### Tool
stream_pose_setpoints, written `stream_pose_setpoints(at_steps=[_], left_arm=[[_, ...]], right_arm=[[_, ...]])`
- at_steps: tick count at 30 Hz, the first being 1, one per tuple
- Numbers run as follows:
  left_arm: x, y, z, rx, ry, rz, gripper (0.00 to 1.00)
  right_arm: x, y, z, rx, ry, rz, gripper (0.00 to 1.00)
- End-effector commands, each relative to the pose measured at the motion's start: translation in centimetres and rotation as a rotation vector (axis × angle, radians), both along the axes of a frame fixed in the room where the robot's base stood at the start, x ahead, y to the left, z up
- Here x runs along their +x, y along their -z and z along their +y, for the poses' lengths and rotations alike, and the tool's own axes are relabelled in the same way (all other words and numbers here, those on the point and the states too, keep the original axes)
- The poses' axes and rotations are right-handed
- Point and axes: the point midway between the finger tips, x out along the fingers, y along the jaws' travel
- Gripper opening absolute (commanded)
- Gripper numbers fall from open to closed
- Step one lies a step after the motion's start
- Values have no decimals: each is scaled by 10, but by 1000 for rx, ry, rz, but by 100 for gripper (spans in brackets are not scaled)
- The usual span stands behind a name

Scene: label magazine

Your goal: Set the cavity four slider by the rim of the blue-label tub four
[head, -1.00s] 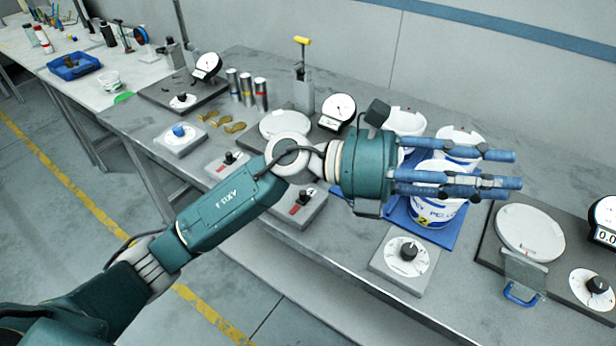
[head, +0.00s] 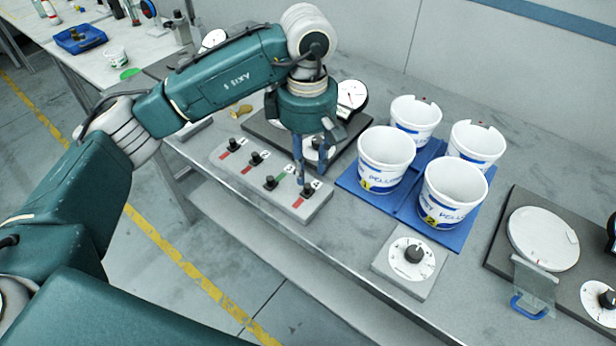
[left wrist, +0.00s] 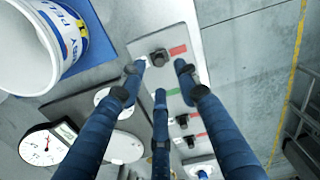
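The slider panel (head: 283,205) is a grey block at the table's front edge with black knobs in numbered rows. The knob of the cavity four slider (head: 307,191) is at the right end beside a red strip. It also shows in the left wrist view (left wrist: 159,58). My left gripper (head: 309,180) points down over this end, its blue fingers spread around the knob with gaps. The third slider has a green strip. White blue-label tubs stand on a blue tray (head: 408,210). The front ones are marked 1 (head: 382,160) and 2 (head: 452,194); the back ones' numbers are hidden.
A dial box (head: 408,262) stands in front of the tray. A grey scale with a round plate (head: 543,240) is at the right. A dial gauge (head: 351,95) stands behind my left gripper. Clear tabletop lies behind the tubs.

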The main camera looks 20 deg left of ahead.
Motion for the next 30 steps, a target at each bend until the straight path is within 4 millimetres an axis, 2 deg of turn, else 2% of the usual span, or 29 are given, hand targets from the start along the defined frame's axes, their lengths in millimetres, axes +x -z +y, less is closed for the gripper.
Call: stream_pose_setpoints(at_steps=[3,9,13,21,23,26,30], left_arm=[[-1,21,0,-1,0,3,32],[0,48,0,-2,-1,1,32],[0,56,-1,-3,0,0,32],[0,58,-1,-3,0,-1,32],[0,58,-1,-3,0,-1,23],[0,58,-1,-3,0,-1,3],[0,57,-1,-3,1,-1,0]], right_arm=[[0,-9,1,2,1,0,40],[1,-15,3,3,1,0,40],[1,-16,3,2,1,-2,40],[4,-15,2,3,1,-4,40],[4,-16,2,3,1,-4,40],[4,-16,2,2,1,-5,40],[4,-16,1,1,0,-6,40]])
